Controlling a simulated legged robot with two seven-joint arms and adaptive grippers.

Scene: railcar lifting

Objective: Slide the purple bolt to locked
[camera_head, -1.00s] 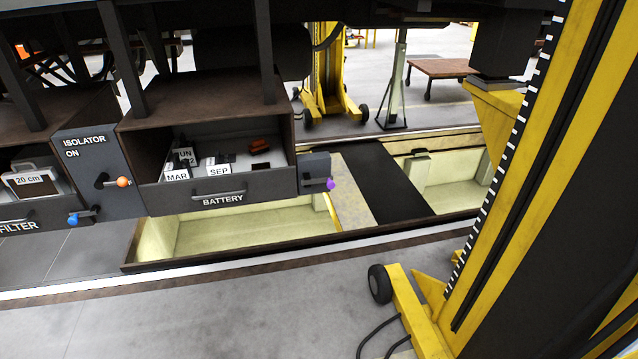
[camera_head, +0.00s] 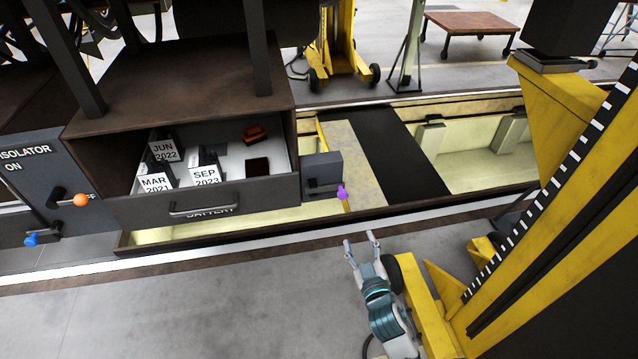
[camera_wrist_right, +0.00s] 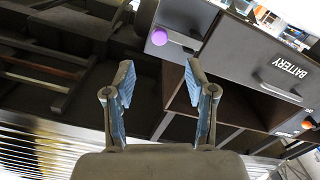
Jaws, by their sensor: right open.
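The purple bolt knob (camera_head: 342,193) sticks out at the right end of a short bar on a dark bracket (camera_head: 322,172), at the right side of the battery drawer (camera_head: 205,205). It also shows in the right wrist view as a purple disc (camera_wrist_right: 159,37), beyond and between the fingertips. My right gripper (camera_head: 362,241) is open and empty, below and slightly right of the knob in the head view, apart from it. In the right wrist view its two fingers (camera_wrist_right: 158,72) stand wide apart. My left gripper is not in view.
The battery drawer is open and holds date cards and a red-brown block (camera_head: 254,132). An orange isolator knob (camera_head: 81,200) and a blue knob (camera_head: 31,239) are at left. A yellow lifting jack (camera_head: 560,200) stands close on the right.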

